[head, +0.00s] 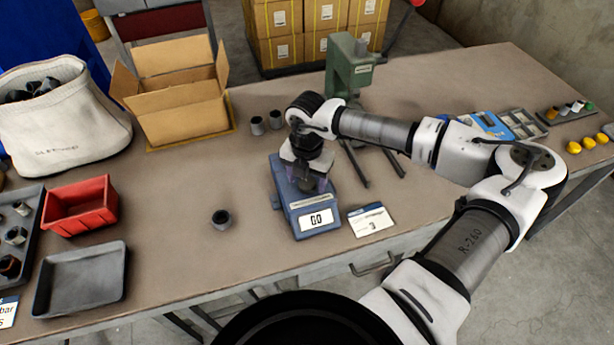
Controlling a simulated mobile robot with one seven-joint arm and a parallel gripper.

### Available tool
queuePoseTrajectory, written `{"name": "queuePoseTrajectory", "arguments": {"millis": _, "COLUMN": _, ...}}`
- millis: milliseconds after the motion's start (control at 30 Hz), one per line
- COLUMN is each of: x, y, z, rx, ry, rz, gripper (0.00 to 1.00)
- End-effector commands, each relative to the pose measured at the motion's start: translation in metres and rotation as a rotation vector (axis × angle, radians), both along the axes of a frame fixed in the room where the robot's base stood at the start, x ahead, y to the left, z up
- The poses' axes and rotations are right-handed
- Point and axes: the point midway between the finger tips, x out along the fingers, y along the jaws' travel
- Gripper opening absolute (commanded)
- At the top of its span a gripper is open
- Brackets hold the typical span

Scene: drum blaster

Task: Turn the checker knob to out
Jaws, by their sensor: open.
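The checker (281,190) is a blue box on the workbench, left of the picture's centre. Its front display (317,220) seems to read "GO". My gripper (313,187) points down over the checker's top, close to it. I see it as open, but its fingertips are small and dark here. The knob is hidden by my gripper and wrist, so I cannot see its position or whether the fingers touch it.
Two small cylinders (266,123) and a green press (349,68) are behind. A cardboard box (180,108), red bin (80,207) and grey tray (80,280) are left.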

Motion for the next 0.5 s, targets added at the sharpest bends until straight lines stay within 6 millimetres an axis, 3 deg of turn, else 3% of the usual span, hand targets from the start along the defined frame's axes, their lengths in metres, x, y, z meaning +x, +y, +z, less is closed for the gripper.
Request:
{"name": "queuePoseTrajectory", "arguments": {"millis": 133, "x": 0.0000, "y": 0.0000, "z": 0.0001, "rx": 0.000, "ry": 0.000, "rz": 0.000, "gripper": 0.60}}
{"name": "queuePoseTrajectory", "arguments": {"millis": 433, "x": 0.0000, "y": 0.0001, "z": 0.0004, "rx": 0.000, "ry": 0.001, "rz": 0.000, "gripper": 0.21}}
{"name": "queuePoseTrajectory", "arguments": {"millis": 500, "x": 0.0000, "y": 0.0001, "z": 0.0004, "rx": 0.000, "ry": 0.001, "rz": 0.000, "gripper": 0.18}}
